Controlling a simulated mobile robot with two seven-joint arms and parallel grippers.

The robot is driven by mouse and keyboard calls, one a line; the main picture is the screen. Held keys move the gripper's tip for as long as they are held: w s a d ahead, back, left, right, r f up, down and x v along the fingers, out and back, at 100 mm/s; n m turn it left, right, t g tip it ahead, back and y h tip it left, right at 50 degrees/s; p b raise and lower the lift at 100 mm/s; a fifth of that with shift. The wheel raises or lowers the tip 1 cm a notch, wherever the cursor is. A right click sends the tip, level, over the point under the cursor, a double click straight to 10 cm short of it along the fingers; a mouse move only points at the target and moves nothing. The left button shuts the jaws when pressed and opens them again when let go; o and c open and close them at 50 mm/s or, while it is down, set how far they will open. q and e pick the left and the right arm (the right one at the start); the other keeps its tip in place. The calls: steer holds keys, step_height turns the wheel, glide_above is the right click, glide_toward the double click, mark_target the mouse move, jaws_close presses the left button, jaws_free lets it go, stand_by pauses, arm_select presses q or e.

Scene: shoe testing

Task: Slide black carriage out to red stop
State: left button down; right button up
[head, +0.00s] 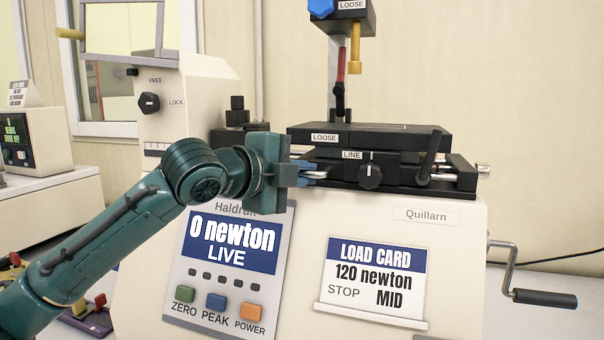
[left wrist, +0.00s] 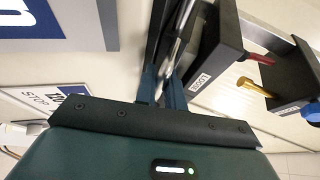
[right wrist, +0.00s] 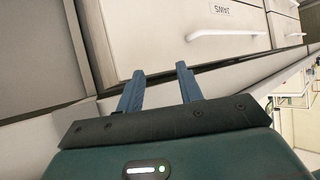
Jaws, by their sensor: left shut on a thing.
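The black carriage (head: 355,137), labelled LOOSE, sits on a black slide base with a LINE knob (head: 370,176) on the cream test machine. My left gripper (head: 316,175) is at the left end of this base, shut on a silver bar (head: 318,174). The silver bar (left wrist: 172,62) also runs between the blue fingers (left wrist: 160,88) in the left wrist view. No red stop shows clearly on the slide. My right gripper (right wrist: 159,85) shows only in the right wrist view, with its fingers apart and nothing between them.
A black head with a yellow peg (head: 355,55) and a red part (head: 340,72) hang above the carriage. A FREE/LOCK knob (head: 149,103) is at left, a crank (head: 540,297) at right. A load card (head: 375,280) reads 120 newton, STOP MID. White drawers (right wrist: 190,40) face my right gripper.

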arm_select(q)
steer(key=shift+s+d+r+p, duration=0.1)
steer(key=shift+d+r+p, duration=0.05)
steer(key=shift+p, duration=0.4)
steer(key=shift+d+p, duration=0.15)
steer(key=shift+p, duration=0.15)
steer(key=shift+s+d+f, duration=0.15)
steer(key=shift+d+f, duration=0.05)
steer(key=shift+d, duration=0.05)
steer(key=c, duration=1.8)
jaws_free()
steer(key=shift+o, duration=0.2)
arm_select(e)
steer(key=shift+s+d+r, duration=0.15)
steer(key=shift+d, duration=0.1)
arm_select(q)
steer(key=shift+a, duration=0.15)
